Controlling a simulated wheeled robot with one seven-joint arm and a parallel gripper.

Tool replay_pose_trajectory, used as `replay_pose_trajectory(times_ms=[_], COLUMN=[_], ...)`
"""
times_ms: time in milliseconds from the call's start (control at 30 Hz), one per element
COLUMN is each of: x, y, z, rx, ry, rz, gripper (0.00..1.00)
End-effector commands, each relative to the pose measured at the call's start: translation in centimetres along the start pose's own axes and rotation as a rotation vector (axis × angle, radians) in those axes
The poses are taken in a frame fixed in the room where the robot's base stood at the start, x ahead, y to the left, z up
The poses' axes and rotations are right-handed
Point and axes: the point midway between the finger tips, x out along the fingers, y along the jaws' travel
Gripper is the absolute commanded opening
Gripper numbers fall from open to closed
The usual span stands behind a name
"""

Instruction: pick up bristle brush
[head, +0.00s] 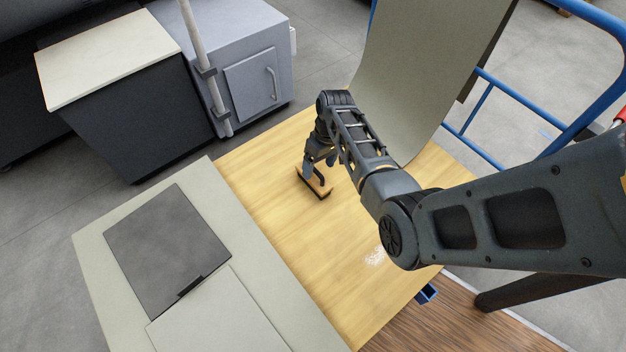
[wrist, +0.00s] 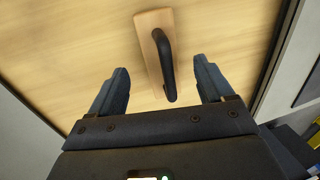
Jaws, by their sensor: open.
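The bristle brush (head: 317,187) lies on the wooden tabletop (head: 275,200), with a light wooden block and a black curved handle on top. In the wrist view the brush (wrist: 153,50) lies with its black handle (wrist: 166,65) running lengthwise toward my gripper. My gripper (wrist: 160,80) is open, one finger on each side of the brush, with gaps to both. In the head view my gripper (head: 320,162) is right above the brush, partly covering it. I cannot tell how far the fingertips are above the tabletop.
A grey surface with a dark panel (head: 167,247) borders the tabletop on the left. A curved grey sheet (head: 425,70) rises at the tabletop's back right, close to my arm. A blue rail (head: 590,110) stands behind it. The tabletop around the brush is clear.

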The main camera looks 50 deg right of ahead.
Motion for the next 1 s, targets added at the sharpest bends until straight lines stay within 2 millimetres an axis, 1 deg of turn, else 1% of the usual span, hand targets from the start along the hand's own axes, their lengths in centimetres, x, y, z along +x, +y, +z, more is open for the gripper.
replay_pose_trajectory(times_ms=[33, 100, 233, 333, 567, 1000], x=[1.1, 2.1, 3.7, 4.2, 4.2, 4.2], y=[0.0, 0.0, 0.0, 0.0, 0.0, 0.0], z=[-0.1, -0.3, -0.3, -0.3, -0.3, -0.3], rx=[-0.001, 0.0, 0.0, 0.0, 0.0, 0.0], ry=[-0.002, -0.001, -0.001, -0.001, 0.001, 0.0], rz=[-0.001, -0.001, 0.0, 0.001, 0.001, 0.001], gripper=[0.81, 0.81, 0.81, 0.81, 0.81, 0.39])
